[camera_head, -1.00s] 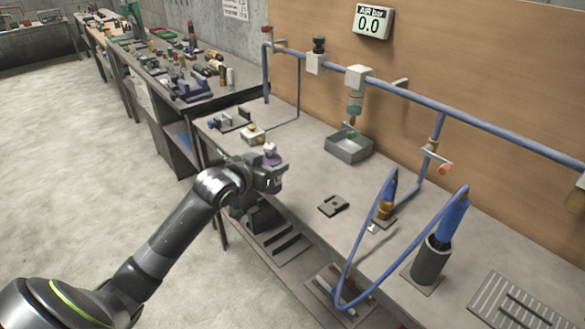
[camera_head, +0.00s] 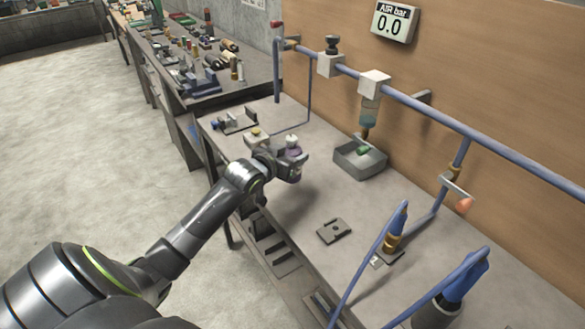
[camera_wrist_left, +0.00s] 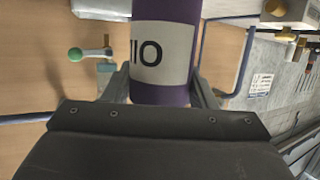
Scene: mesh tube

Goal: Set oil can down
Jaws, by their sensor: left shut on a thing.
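My left gripper (camera_head: 288,170) is shut on the oil can (camera_head: 296,153), a purple cylinder with a white label and a pale top. In the left wrist view the can (camera_wrist_left: 165,95) stands between the two fingers (camera_wrist_left: 162,88), its label letters upside down and partly cut off. In the head view the can is above the front part of the workbench (camera_head: 286,228), with a dark shadow on the bench beside it. The gripper hides the can's lower part, so I cannot tell whether it touches the bench. My right gripper is not in view.
A grey tray (camera_head: 346,165) stands behind the can, under a filter bowl (camera_head: 370,110) on the blue pipe. A small dark plate (camera_head: 334,231) lies to the right. Bench between plate and can is clear.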

